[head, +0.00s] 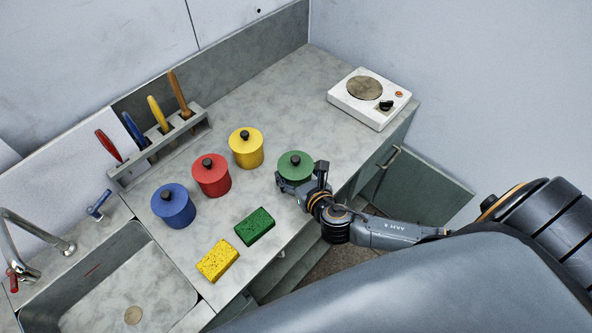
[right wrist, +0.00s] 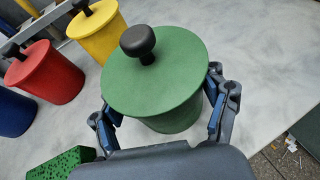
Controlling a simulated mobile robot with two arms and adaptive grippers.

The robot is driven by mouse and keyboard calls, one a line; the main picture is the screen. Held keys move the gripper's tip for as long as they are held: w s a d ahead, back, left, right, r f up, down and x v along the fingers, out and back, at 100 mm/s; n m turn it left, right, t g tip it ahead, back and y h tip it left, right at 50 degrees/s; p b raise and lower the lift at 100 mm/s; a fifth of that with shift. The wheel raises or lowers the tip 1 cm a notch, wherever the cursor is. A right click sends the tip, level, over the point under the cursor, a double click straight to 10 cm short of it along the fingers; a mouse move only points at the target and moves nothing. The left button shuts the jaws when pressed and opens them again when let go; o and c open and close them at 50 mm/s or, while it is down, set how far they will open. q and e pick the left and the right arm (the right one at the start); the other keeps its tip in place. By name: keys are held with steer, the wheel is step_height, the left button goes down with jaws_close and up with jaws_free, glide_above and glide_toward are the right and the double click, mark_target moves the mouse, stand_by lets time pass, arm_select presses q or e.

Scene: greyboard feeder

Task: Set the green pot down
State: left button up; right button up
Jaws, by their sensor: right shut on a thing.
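The green pot (head: 295,163) has a green lid with a black knob and is at the front right of the grey counter in the head view. My right gripper (head: 298,183) is shut around the pot's body from the front right. In the right wrist view the green pot (right wrist: 160,85) is upright between the two fingers of the gripper (right wrist: 165,118). The pot's base is partly hidden, and I cannot tell whether it touches the counter. My left gripper is not in view.
A yellow pot (head: 246,150), a red pot (head: 211,177) and a blue pot (head: 174,208) stand in a row to the left. A green sponge (head: 255,227) and a yellow sponge (head: 218,261) lie in front. A hot plate (head: 347,99) stands at the back right. The counter between is clear.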

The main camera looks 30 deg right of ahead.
steer(key=o, duration=1.8)
steer(key=shift+r, duration=0.1)
steer(key=shift+s, duration=0.3)
steer(key=b+v, duration=0.1)
steer(key=v, duration=0.9)
steer(key=shift+s+b, duration=0.3)
steer(key=shift+s, duration=0.05)
steer(key=shift+s+r, duration=0.3)
steer(key=shift+r, duration=0.05)
